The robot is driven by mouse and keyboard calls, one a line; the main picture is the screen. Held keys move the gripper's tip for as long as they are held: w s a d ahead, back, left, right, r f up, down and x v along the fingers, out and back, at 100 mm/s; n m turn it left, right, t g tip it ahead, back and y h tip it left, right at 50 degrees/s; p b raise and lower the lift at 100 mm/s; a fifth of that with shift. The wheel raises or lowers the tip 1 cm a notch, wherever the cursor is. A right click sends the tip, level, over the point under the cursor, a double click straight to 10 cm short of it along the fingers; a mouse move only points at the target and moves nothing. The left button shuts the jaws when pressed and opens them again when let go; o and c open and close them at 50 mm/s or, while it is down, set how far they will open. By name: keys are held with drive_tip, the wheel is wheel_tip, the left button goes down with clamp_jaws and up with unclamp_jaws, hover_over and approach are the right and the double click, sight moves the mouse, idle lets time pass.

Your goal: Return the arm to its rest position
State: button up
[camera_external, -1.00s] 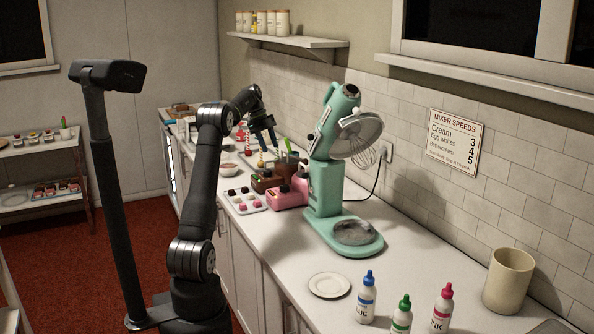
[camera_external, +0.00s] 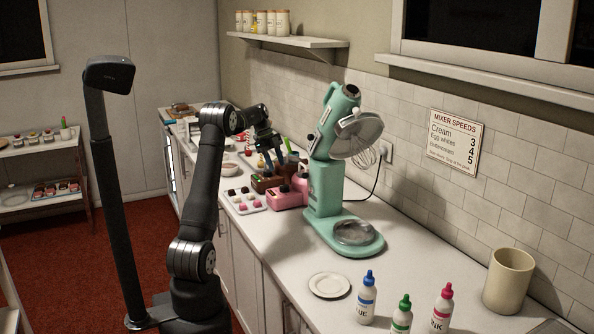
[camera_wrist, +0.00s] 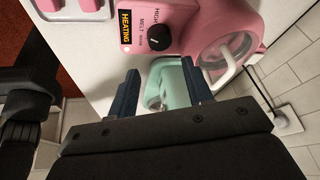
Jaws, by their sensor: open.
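My gripper (camera_external: 276,157) is over the far part of the counter, left of the mint-green stand mixer (camera_external: 322,187). Its two dark blue fingers are apart, with nothing held between them. In the external view it hangs just above the pink melter (camera_external: 288,198) and the brown melter beside it. In the wrist view the open fingers (camera_wrist: 160,75) point toward a pink melter (camera_wrist: 190,25) with a black knob and a lit orange display reading "HEATING". A mint-green thing shows between and beyond the fingers. My arm is bent at the elbow, reaching away from the camera.
A tray of pink and dark sweets (camera_external: 243,200) lies left of the melters. A small plate (camera_external: 329,285), several squeeze bottles (camera_external: 366,298) and a cream canister (camera_external: 508,281) stand nearer. The tiled wall (camera_external: 440,215) bounds the counter's right.

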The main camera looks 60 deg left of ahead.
sight(284, 186)
drive_tip(key=x, duration=0.9)
drive_tip(key=shift+d+f, duration=0.15)
drive_tip(key=shift+f, duration=0.1)
